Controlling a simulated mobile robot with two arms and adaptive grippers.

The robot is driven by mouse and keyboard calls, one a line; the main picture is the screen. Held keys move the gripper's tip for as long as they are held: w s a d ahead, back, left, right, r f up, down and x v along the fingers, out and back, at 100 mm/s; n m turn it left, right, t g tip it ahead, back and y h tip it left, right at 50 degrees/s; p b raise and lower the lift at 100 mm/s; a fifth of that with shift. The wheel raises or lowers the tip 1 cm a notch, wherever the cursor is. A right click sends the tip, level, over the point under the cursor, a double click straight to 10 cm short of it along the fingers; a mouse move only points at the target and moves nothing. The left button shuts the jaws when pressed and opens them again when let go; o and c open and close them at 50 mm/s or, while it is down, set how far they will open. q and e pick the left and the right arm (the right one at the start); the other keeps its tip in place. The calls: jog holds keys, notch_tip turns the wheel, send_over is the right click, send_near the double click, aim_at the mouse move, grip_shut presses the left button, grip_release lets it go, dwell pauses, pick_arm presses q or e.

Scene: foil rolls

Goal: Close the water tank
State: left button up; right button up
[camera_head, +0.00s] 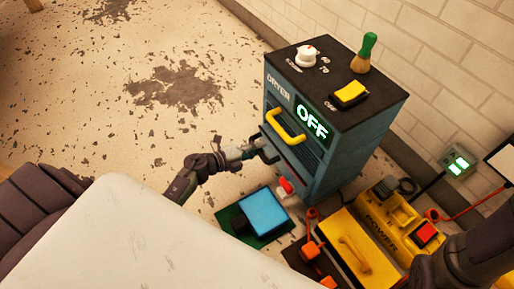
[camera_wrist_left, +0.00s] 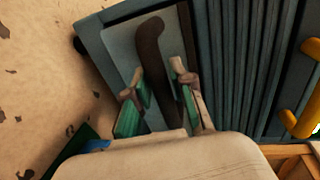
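The dryer (camera_head: 322,171) is a blue-grey cabinet with a dark top, a yellow handle (camera_head: 286,129) and a lit OFF display. In the left wrist view, a light grey panel (camera_wrist_left: 120,45) with a long dark brown handle (camera_wrist_left: 152,55) is set in the dryer's front; it looks like the water tank's face. My left gripper (camera_head: 262,148) is at the dryer's lower front left. In the wrist view my left gripper (camera_wrist_left: 157,85) is open, its green-padded fingers on either side of the dark handle, with gaps visible. Whether the tank sticks out is unclear. My right gripper is out of view.
A blue box on a green base (camera_head: 262,212) lies on the floor before the dryer. A yellow power unit (camera_head: 375,240) with cables stands at right, near my right arm. A brick wall is behind. Worn floor at left is clear.

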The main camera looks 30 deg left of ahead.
aim_at(268, 143)
pick_arm(q)
grip_shut()
jog(key=x, duration=0.3)
jog(key=shift+w+r, duration=0.2)
jog(key=shift+r, duration=0.15)
jog(key=o, duration=0.5)
grip_release()
jog(key=shift+w+d, duration=0.1)
jog(key=shift+d, duration=0.05)
jog(key=shift+o, duration=0.2)
